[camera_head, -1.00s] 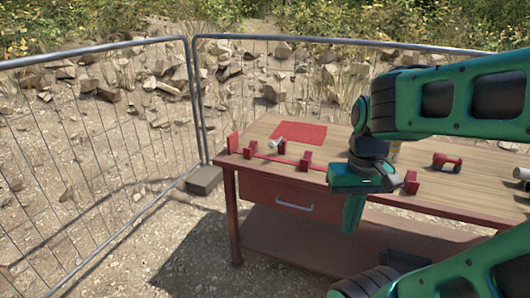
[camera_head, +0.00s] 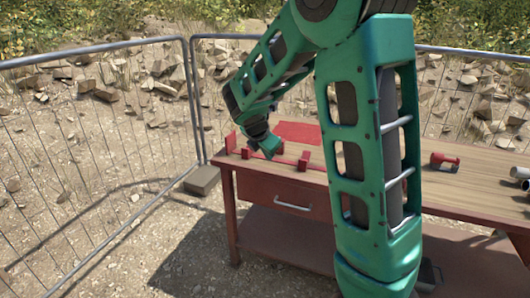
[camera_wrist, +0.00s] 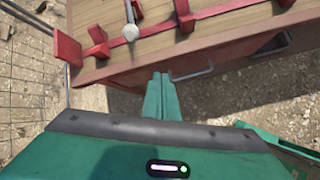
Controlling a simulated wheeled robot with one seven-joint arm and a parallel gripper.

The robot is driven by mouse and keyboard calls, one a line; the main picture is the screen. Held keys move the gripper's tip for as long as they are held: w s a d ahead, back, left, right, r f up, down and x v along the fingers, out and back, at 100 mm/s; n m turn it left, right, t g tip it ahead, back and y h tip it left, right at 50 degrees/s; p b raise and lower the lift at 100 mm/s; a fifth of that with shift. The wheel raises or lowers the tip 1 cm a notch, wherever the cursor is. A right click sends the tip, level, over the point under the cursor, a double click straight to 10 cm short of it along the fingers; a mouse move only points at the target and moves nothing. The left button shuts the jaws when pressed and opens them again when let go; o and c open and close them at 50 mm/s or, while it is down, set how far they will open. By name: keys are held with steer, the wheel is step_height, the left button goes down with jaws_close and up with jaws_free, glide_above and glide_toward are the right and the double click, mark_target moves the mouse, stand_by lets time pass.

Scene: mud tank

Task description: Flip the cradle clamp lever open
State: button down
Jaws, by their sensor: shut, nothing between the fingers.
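The red cradle (camera_head: 303,161) runs along the front left edge of the workbench, with upright red brackets on a rail. In the wrist view its brackets (camera_wrist: 97,40) stand along the bench edge. A pale lever with a round knob (camera_wrist: 130,33) shows between them; in the head view my gripper seems to hide it. My gripper (camera_head: 270,152) is over the left part of the cradle. In the wrist view the green fingers (camera_wrist: 160,80) are together, empty, in front of the bench edge and apart from the knob.
The wooden workbench (camera_head: 458,190) has a red mat (camera_head: 300,131) behind the cradle and a drawer handle (camera_head: 293,206) in front. A red object (camera_head: 445,160) and grey cylinders (camera_head: 520,178) lie to the right. A wire fence (camera_head: 90,150) stands close on the left.

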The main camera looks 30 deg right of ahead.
steer(key=w+n, duration=0.1)
steer(key=w+a+n, duration=0.1)
steer(key=w, duration=0.1)
steer(key=w+a+n, duration=0.1)
steer(key=shift+w+f+n+t, duration=0.15)
steer(key=shift+f+n+t, duration=0.15)
steer(key=shift+t, duration=0.1)
steer(key=shift+d, duration=0.1)
steer(key=x, duration=1)
steer(key=shift+w+d+r, duration=0.15)
steer(key=shift+d+r, duration=0.2)
steer(key=shift+r, duration=0.25)
steer(key=shift+w+d+r, duration=0.1)
steer(key=shift+d+r, duration=0.25)
steer(key=shift+r, duration=0.25)
steer(key=shift+w+d+r, duration=0.15)
steer(key=shift+d+r, duration=0.15)
steer(key=shift+r, duration=0.3)
